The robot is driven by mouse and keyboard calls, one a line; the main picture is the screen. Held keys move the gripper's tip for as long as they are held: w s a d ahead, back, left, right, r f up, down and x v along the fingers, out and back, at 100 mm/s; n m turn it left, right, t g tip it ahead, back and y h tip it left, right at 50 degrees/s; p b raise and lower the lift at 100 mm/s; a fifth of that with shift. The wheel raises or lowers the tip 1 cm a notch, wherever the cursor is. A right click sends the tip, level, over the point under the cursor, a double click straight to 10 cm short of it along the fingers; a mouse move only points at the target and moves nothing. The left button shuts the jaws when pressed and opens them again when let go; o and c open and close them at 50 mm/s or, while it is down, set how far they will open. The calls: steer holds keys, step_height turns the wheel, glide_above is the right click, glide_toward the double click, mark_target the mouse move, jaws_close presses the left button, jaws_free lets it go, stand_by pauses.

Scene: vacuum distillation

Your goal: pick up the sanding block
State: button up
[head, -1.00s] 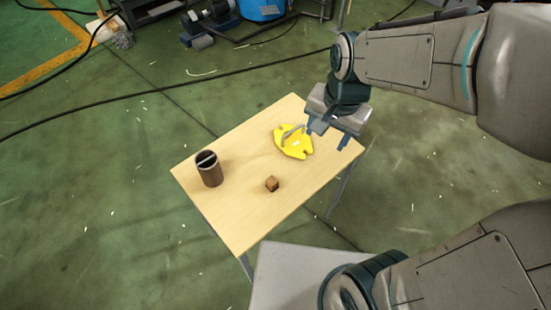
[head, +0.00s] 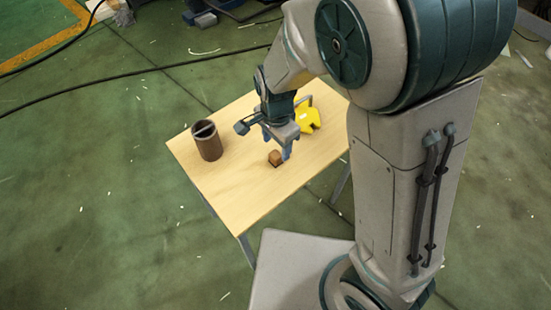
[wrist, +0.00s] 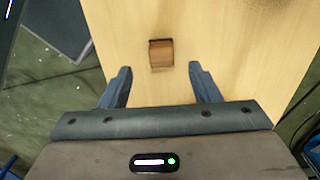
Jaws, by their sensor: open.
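The sanding block, a small brown block (head: 275,158), sits on the light wooden table (head: 232,187). In the wrist view the block (wrist: 161,54) lies beyond the fingertips, roughly between their lines and apart from both. My gripper (head: 277,148) is above the table, right over or just behind the block in the head view. Its two blue fingers (wrist: 161,80) are spread with nothing between them in the wrist view. The exact height above the block is hard to tell.
A dark brown cylindrical cup (head: 208,146) stands upright at the table's left. A yellow object with a grey handle (head: 309,120) lies at the back right, partly hidden by my arm. The front part of the table is clear.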

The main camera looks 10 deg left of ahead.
mark_target(276, 154)
step_height(276, 154, down, 6)
steer(key=shift+a+f+b, duration=0.1)
steer(key=shift+b, duration=0.8)
steer(key=c, duration=1.1)
